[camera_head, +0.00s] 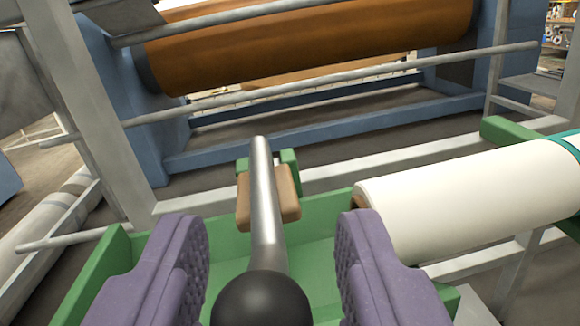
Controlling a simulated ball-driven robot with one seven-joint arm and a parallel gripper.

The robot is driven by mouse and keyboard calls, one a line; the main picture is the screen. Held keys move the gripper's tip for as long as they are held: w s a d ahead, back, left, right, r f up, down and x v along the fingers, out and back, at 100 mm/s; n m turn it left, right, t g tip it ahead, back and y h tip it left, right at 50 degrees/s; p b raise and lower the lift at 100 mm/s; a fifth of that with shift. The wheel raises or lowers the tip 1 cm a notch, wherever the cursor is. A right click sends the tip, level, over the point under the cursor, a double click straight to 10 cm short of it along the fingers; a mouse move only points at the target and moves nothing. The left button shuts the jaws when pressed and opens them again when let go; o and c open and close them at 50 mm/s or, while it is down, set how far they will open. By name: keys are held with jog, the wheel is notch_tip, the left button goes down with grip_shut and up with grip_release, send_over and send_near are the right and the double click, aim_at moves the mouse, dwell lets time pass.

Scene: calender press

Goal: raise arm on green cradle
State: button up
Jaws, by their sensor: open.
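The green cradle (222,246) fills the lower middle of the view. On it a metal arm (264,195) points away from me, its near end carrying a black ball knob (261,301). The far part of the arm passes over a tan block (288,193) with green pieces behind it. My gripper (268,240) has purple textured fingers, one on each side of the arm and knob. It is open, with visible gaps to the arm on both sides. The lower parts of the fingers are cut off by the frame's bottom edge.
A white roll (470,195) lies at the right, close to my right finger. Grey rails and posts (100,110) stand at the left and behind the cradle. A large orange-brown roller (310,45) in a blue frame (175,130) stands farther back.

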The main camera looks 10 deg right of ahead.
aim_at(265, 199)
jog(key=shift+w+d, duration=0.2)
jog(key=shift+w, duration=1)
grip_shut()
